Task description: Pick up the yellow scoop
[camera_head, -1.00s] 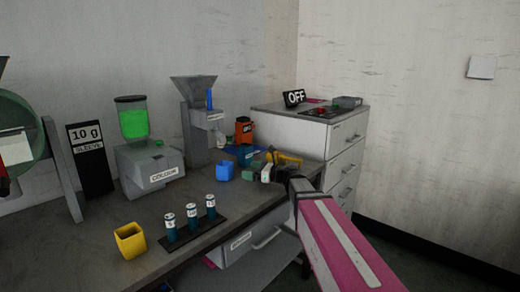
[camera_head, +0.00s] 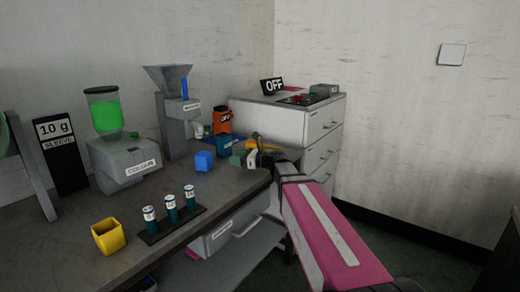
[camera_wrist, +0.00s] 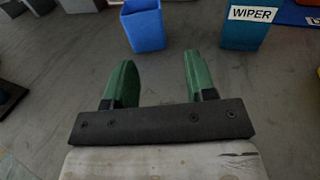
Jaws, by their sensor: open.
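A yellow object (camera_head: 262,146), which looks like the yellow scoop, shows just behind my gripper near the right end of the workbench in the head view. My wrist hides part of it, so its full shape cannot be told. My gripper (camera_head: 243,158) is above the right part of the bench. In the wrist view its green fingers (camera_wrist: 156,80) are apart with nothing between them but bare bench top.
A blue cup (camera_wrist: 143,26) is just beyond my fingers, with the WIPER box (camera_wrist: 248,25) to its right. A yellow square cup (camera_head: 109,237) and a rack of blue vials (camera_head: 172,210) stand at the bench's front left. A drawer cabinet (camera_head: 280,125) stands behind right.

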